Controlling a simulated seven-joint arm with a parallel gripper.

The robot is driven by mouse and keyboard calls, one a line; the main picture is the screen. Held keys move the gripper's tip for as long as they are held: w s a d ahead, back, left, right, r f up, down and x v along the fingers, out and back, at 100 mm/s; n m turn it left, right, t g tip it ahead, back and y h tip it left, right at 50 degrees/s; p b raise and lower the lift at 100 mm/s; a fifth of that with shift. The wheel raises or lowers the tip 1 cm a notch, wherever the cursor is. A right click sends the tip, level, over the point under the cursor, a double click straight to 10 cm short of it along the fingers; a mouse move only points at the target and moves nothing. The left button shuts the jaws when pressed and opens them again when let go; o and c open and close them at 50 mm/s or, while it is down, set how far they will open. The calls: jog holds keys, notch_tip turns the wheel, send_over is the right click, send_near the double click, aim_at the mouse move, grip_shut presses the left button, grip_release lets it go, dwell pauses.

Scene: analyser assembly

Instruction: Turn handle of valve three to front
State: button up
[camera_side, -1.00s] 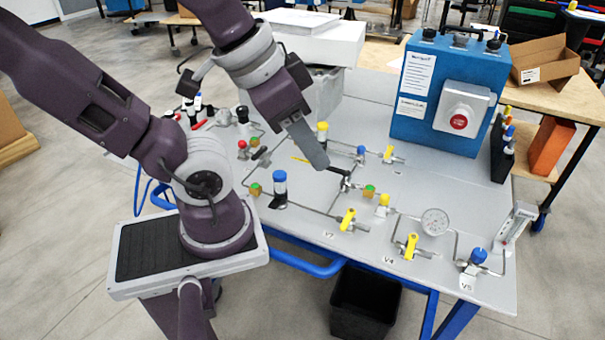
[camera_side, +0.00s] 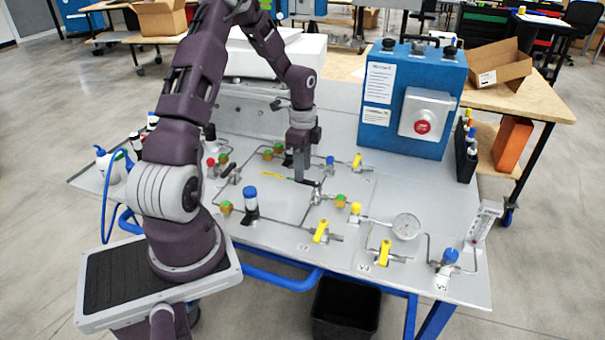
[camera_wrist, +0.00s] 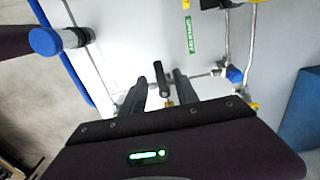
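A valve with a black lever handle (camera_side: 308,183) sits in the middle of the pipe board (camera_side: 385,195). No label is readable beside it, so I cannot tell whether it is valve three. Its lever points left in the side view, toward my gripper. My gripper (camera_side: 298,178) points down at the lever's free end. In the wrist view my gripper (camera_wrist: 162,84) has its fingers apart, with the black lever end (camera_wrist: 161,80) showing between them. I cannot tell whether either finger touches it.
Yellow-handled valves stand in front (camera_side: 321,231) and behind (camera_side: 357,161). A blue-capped fitting (camera_side: 250,203) rises to the left and a round gauge (camera_side: 406,226) sits to the right. A blue box with a red button (camera_side: 421,127) stands at the back right. Thin pipes surround the lever.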

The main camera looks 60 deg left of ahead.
aim_at(307, 183)
notch_tip(307, 183, down, 2)
jog(key=shift+f, duration=0.25)
grip_shut()
jog(key=n, duration=0.2)
jog(key=s+d+n, duration=0.1)
jog(key=n, duration=0.1)
jog(key=shift+d+n, duration=0.2)
jog(key=shift+n, duration=0.1)
jog(key=n, duration=0.1)
jog(key=d+n, duration=0.1)
jog(key=n, duration=0.2)
jog(key=shift+s+d, duration=0.1)
jog(key=shift+d, duration=0.15)
jog(key=n, duration=0.1)
jog(key=d+n, duration=0.1)
jog(key=n, duration=0.3)
jog(key=shift+w+d, duration=0.2)
jog(key=shift+d, duration=0.05)
jog(key=shift+w+d+n, duration=0.25)
jog(key=shift+d+n, duration=0.05)
jog(key=shift+n, duration=0.75)
jog(key=shift+w+d+n, duration=0.2)
jog(key=shift+d+n, duration=0.1)
jog(key=shift+n, duration=0.75)
